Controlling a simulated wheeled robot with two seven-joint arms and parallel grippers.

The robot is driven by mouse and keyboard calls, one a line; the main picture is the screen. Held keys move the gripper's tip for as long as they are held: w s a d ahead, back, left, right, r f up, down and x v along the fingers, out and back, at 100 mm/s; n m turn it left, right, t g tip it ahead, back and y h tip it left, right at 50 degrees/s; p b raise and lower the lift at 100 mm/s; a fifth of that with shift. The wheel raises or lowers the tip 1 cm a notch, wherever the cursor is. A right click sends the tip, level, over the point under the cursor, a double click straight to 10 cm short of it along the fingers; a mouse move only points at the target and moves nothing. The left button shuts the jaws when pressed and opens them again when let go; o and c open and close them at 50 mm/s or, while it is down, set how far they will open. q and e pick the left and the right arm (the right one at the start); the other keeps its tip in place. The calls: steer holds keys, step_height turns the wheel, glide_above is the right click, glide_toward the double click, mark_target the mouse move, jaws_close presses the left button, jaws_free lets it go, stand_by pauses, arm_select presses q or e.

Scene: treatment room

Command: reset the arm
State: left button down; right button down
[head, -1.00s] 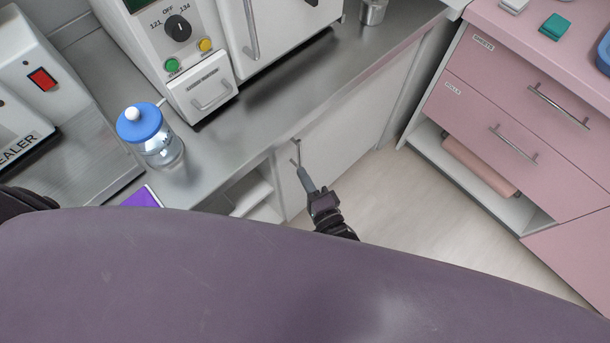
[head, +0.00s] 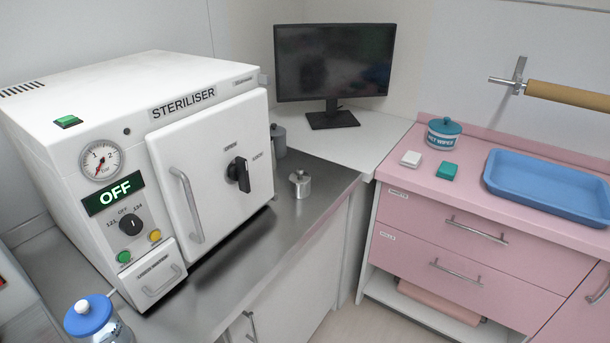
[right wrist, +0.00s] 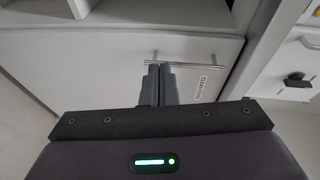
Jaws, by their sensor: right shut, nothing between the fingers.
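Neither of my arms shows in the head view. In the right wrist view my right gripper (right wrist: 158,84) has its two dark fingers together, with nothing between them. The fingers are in front of a white cabinet door (right wrist: 110,72) with a bar handle (right wrist: 205,62) and a label beside it. The fingertips overlap the left end of the handle in the picture; I cannot tell whether they touch it. My left gripper is in neither view.
A white steriliser (head: 232,124), door closed and display reading OFF, stands on the steel counter (head: 318,180). A blue-capped bottle (head: 90,318) and small metal pot (head: 300,184) are there too. A monitor (head: 335,62) stands behind. Pink drawers (head: 455,240) carry a blue tray (head: 550,190).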

steer(key=s+d+f+n+g+h, duration=0.3)
steer(key=s+d+f, duration=0.3)
steer(key=f, duration=0.4)
steer(key=s+d+f+n+g+h, duration=0.2)
steer(key=s+d+f+n+g, duration=0.15)
steer(key=d+f, duration=0.5)
steer(key=s+d+f+n+g+h, duration=0.2)
steer(key=s+d+f, duration=0.3)
steer(key=s+d, duration=0.2)
steer(key=s+d+f+n+g+h, duration=0.2)
steer(key=s+d+f+g+h, duration=0.1)
steer(key=s+d+f, duration=0.3)
steer(key=s+d, duration=0.2)
steer(key=d, duration=0.1)
steer(key=shift+s+n+h, duration=0.25)
steer(key=shift+n+h, duration=0.05)
steer(key=shift+n, duration=0.05)
